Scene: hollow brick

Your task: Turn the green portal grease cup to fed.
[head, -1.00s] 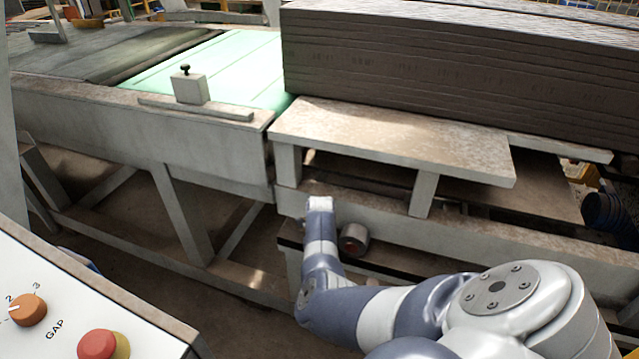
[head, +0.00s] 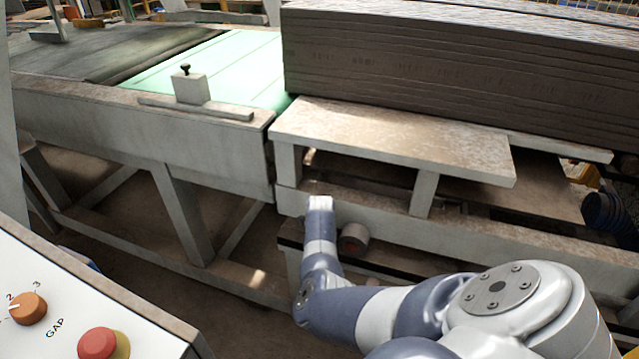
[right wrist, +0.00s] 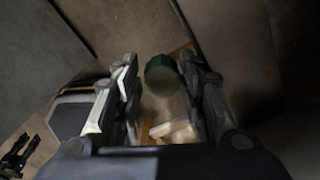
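The green grease cup (right wrist: 162,75) shows in the right wrist view as a dark green, faceted round cap. It is between the two fingers of my right gripper (right wrist: 158,60), close to the right finger with a visible gap to the left one. The fingers are apart; whether the right one touches the cup I cannot tell. In the head view my right arm reaches to the pale machine beam (head: 385,228); its gripper and the green cup are hidden there. No fed mark is readable.
A pale shelf (head: 400,140) and a stack of dark boards (head: 450,75) stand above. A control panel (head: 130,320) with orange knob and red button is at lower left.

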